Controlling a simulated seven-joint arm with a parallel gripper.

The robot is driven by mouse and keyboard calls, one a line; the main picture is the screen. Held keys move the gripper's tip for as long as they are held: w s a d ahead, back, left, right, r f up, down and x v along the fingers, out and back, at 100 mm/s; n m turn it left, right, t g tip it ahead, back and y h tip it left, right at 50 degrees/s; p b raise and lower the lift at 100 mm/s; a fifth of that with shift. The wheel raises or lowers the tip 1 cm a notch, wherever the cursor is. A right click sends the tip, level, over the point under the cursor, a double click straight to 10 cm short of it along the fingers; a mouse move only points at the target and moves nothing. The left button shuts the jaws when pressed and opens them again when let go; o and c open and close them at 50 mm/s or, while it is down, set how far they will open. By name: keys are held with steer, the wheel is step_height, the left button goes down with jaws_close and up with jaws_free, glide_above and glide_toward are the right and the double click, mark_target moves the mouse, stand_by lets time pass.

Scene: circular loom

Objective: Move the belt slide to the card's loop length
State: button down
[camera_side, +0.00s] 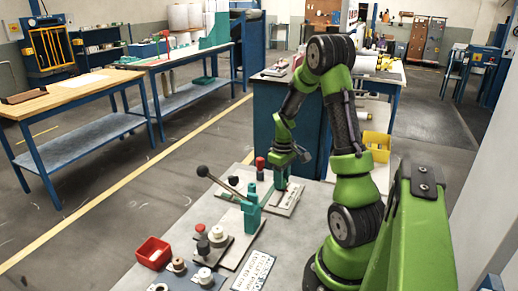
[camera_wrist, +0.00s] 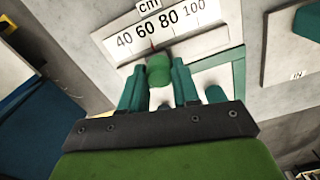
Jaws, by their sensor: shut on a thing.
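The belt slide's green knob (camera_wrist: 158,70) shows in the wrist view just below a white scale plate (camera_wrist: 211,38). The plate is marked cm, with 40, 60, 80 and 100. A thin mark above the knob lies near the 60; its exact reading is too small to tell. My gripper (camera_wrist: 157,76) has its two teal fingers shut on the knob, one on each side. In the side view my gripper (camera_side: 280,182) is low over the scale plate (camera_side: 287,201). A white printed card (camera_side: 254,271) lies at the bench front; its text is not legible.
A teal press with a long black lever (camera_side: 222,183) stands left of my gripper. A red-topped post (camera_side: 260,166) is close by. A red bin (camera_side: 153,252) and several spools (camera_side: 204,276) are at the front left. A yellow bin (camera_side: 377,144) is behind my arm.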

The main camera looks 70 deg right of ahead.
steer(key=shift+d+r, duration=0.1)
steer(key=c, duration=0.8)
jaws_free()
step_height(320, 180, up, 17)
